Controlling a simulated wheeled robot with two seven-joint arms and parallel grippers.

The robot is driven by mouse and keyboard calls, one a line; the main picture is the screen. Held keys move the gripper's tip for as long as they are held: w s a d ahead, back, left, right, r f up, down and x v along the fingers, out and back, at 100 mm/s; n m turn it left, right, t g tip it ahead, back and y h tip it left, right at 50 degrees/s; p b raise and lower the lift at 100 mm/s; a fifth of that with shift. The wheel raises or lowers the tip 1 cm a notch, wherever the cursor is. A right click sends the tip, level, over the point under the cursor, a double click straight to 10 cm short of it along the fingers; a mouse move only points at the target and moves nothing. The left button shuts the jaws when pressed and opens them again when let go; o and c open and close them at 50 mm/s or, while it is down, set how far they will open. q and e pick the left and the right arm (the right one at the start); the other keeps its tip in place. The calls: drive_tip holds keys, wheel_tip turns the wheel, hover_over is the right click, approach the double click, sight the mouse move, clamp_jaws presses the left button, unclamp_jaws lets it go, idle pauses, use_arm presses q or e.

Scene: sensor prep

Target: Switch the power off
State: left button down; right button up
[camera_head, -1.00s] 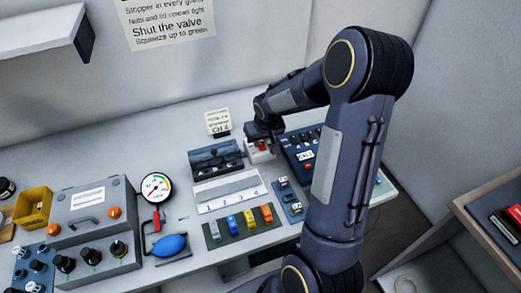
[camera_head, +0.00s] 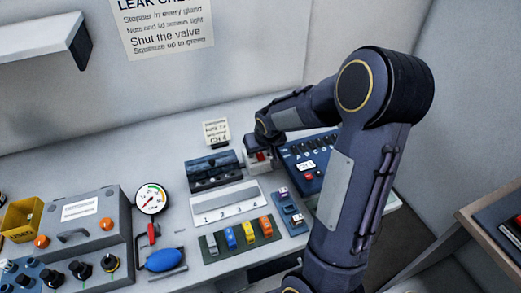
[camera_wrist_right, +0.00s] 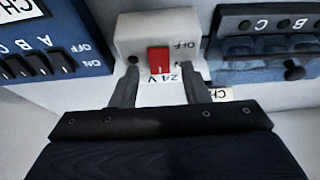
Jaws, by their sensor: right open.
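The power switch is a white box (camera_wrist_right: 125,35) with a red rocker (camera_wrist_right: 158,60), marked "OFF" and "24 V", in the right wrist view. The lettering is upside down there and the other end's label is partly hidden by a finger. In the head view the white box (camera_head: 251,167) and its red rocker (camera_head: 261,156) show small at the back of the bench. My right gripper (camera_wrist_right: 160,78) is open, its two fingertips on either side of the rocker at the box's near face. Whether they touch the box I cannot tell. My left gripper is not in view.
A blue panel (camera_head: 315,158) with switches stands right of the box, and a dark blue terminal block (camera_head: 214,171) left of it. In front are a white numbered strip (camera_head: 225,205) and a mat with coloured connectors (camera_head: 241,236). A "CH 4" card (camera_head: 216,131) stands behind.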

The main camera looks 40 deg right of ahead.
drive_tip(key=v, duration=0.7)
drive_tip(key=shift+r, duration=0.4)
drive_tip(key=shift+s, duration=0.15)
drive_tip(key=s+a+r+n+y, duration=0.1)
drive_tip(key=s+a+r+y, duration=0.1)
drive_tip(key=s+a, duration=0.6)
drive_tip(key=s+a+r+y, duration=0.2)
drive_tip(key=s+a+y, duration=0.1)
drive_tip(key=s+a, duration=0.6)
drive_tip(key=s, duration=0.2)
drive_tip(key=shift+s+n+t+p, duration=0.3)
drive_tip(key=shift+n+t+p, duration=0.05)
drive_tip(key=shift+n+t, duration=0.05)
drive_tip(key=shift+a, duration=0.1)
